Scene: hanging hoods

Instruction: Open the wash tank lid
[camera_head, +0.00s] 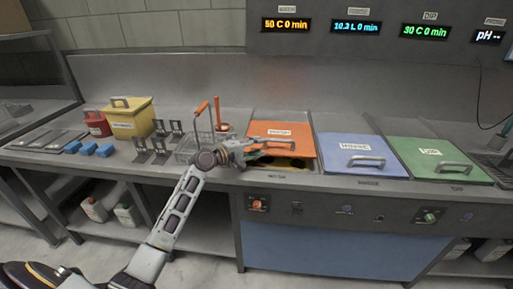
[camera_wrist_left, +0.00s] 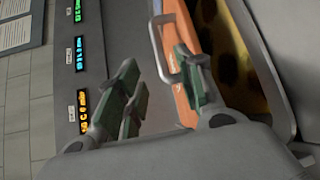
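The orange wash tank lid (camera_head: 283,130) is partly raised at its front edge, and a dark and yellow tank interior (camera_head: 290,163) shows below it. In the left wrist view the orange lid (camera_wrist_left: 176,62) stands tilted beside the mottled yellow interior (camera_wrist_left: 222,45). Its grey bar handle (camera_wrist_left: 158,52) shows close to one finger. My left gripper (camera_head: 258,147) is at the lid's front left part. In the left wrist view its fingers (camera_wrist_left: 158,78) are apart, with no firm grip visible. Contact with the lid is hard to tell. My right gripper is out of view.
A blue lid (camera_head: 355,150) and a green lid (camera_head: 440,155) lie closed to the right. A wire basket (camera_head: 190,147) with orange-gripped handles stands close to the left of my gripper. A yellow box (camera_head: 130,118), a red container (camera_head: 97,123) and blue blocks (camera_head: 95,149) are farther left.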

